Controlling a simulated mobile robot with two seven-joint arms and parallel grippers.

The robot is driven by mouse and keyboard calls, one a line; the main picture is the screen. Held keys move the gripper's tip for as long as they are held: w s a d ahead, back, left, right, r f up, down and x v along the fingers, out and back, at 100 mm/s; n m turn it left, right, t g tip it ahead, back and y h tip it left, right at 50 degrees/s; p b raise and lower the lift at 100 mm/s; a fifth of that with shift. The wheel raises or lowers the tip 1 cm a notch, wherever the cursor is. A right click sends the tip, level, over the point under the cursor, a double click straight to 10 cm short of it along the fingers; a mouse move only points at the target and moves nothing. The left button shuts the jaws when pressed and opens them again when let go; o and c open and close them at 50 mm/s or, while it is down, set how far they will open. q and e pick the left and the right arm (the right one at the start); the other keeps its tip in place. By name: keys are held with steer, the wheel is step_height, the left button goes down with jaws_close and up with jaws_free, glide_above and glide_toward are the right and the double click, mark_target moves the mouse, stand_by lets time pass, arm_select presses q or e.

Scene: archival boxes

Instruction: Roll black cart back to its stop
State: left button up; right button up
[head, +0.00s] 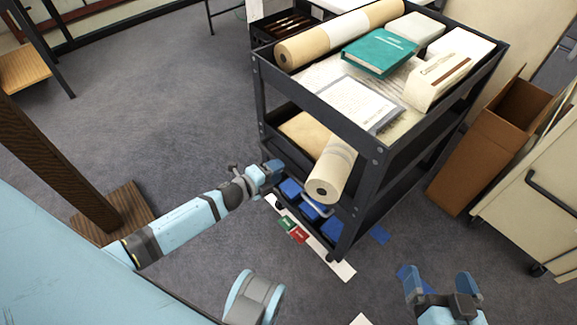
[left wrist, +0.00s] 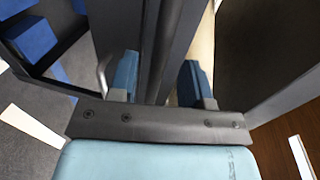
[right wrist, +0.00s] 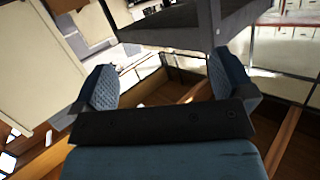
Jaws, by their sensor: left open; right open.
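The black cart (head: 318,108) stands right of centre in the head view, with rolls, books and papers on its shelves. My left gripper (head: 270,172) is at the cart's near-left side, beside a corner post. In the left wrist view my left gripper (left wrist: 160,80) is open, with a dark upright post (left wrist: 157,40) of the cart between or just beyond its fingers; contact cannot be told. My right gripper (head: 441,283) is open and empty, low on the right, apart from the cart. It also shows open in the right wrist view (right wrist: 160,75).
A white floor strip (head: 338,267) with a green and a red label lies at the cart's near end. A brown carton (head: 475,150) and a cream cabinet (head: 530,205) stand close on the right. A wooden post (head: 60,170) stands left. Carpet behind-left is clear.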

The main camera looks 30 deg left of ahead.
arm_select(q)
steer(key=x, duration=0.5)
steer(key=shift+w+f+b, duration=0.1)
steer(key=shift+b, duration=0.3)
arm_select(e)
steer(key=shift+w+a+r+t+y, duration=0.15)
steer(key=shift+a+r+t+y, duration=0.1)
steer(key=shift+r, duration=0.25)
steer(key=shift+w+a+r+t+y, duration=0.15)
steer(key=shift+a+r+t, duration=0.1)
steer(key=shift+r, duration=0.25)
arm_select(q)
jaws_close()
arm_select(e)
steer(key=shift+r, duration=0.1)
